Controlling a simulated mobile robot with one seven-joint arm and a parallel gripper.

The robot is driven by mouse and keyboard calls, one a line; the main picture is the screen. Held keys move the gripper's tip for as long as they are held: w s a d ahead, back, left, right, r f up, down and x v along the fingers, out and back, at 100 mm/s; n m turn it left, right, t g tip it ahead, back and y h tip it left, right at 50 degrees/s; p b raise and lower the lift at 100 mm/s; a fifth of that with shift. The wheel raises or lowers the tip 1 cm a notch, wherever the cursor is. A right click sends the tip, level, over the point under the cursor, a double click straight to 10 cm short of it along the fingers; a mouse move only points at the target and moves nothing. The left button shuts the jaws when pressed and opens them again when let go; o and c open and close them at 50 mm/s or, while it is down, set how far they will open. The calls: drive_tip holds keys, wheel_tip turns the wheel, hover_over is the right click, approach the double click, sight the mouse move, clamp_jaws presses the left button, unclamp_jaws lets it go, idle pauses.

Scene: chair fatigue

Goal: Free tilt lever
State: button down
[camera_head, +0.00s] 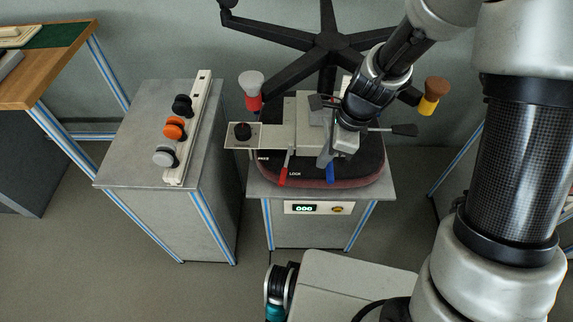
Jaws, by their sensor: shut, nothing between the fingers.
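An upside-down chair seat (358,176) lies on a grey test stand, with a metal mechanism (311,128) on its underside. A red-tipped lever (283,177) sticks out towards the front, just left of the white word LOCK. Another small white label, too small to read surely, is further left. A blue-tipped lever (330,173) points forward to the right of the red one. A black paddle lever (404,130) reaches out to the right. My gripper (324,160) is shut and empty, above the blue-tipped lever and right of the red one; contact cannot be told.
The chair's black star base (327,42) rises behind, near my arm. A red post with grey cap (252,90) and a yellow post with brown cap (432,95) flank it. A grey cabinet (125,150) with several knobs stands left. The stand (384,192) has a front display.

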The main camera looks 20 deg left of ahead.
drive_tip(key=shift+w+a+f+m, duration=0.15)
drive_tip(key=shift+a+f+m, duration=0.15)
drive_tip(key=shift+a+f, duration=0.3)
drive_tip(key=shift+d+f, duration=0.15)
drive_tip(key=b+x, duration=0.4)
drive_tip(key=x, duration=0.6)
drive_tip(key=shift+s+a+r+p, duration=0.1)
drive_tip(key=shift+a+r, duration=0.1)
drive_tip(key=shift+a, duration=0.5)
drive_tip(key=shift+s+a+r+p, duration=0.1)
drive_tip(key=shift+a+r, duration=0.05)
drive_tip(key=shift+a, duration=0.5)
drive_tip(key=shift+a+r+p, duration=0.1)
drive_tip(key=shift+a+r, duration=0.1)
drive_tip(key=shift+a, duration=0.5)
